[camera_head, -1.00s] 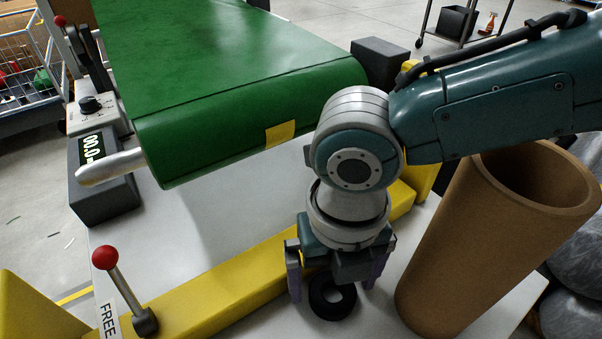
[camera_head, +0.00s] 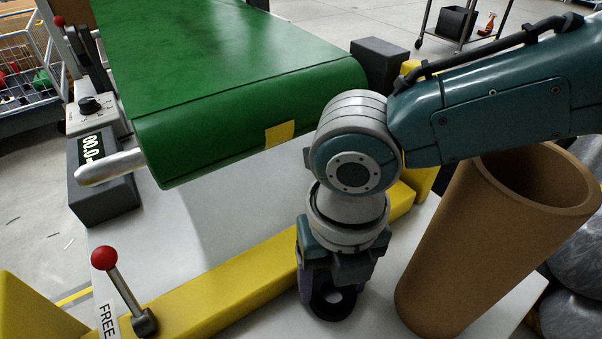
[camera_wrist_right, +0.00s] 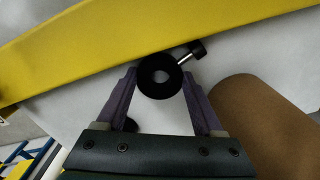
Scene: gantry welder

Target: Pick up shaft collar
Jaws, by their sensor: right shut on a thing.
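The shaft collar (camera_head: 334,303) is a black ring lying on the white table top, in front of the yellow bar. My left gripper is not in view.
A yellow bar (camera_head: 225,284) runs just behind the collar. A brown cardboard tube (camera_head: 465,245) stands close to the right. A green conveyor belt (camera_head: 220,80) lies behind. A red-knobbed lever (camera_head: 125,285) is at the front left. White table (camera_head: 260,318) is bare left of the collar.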

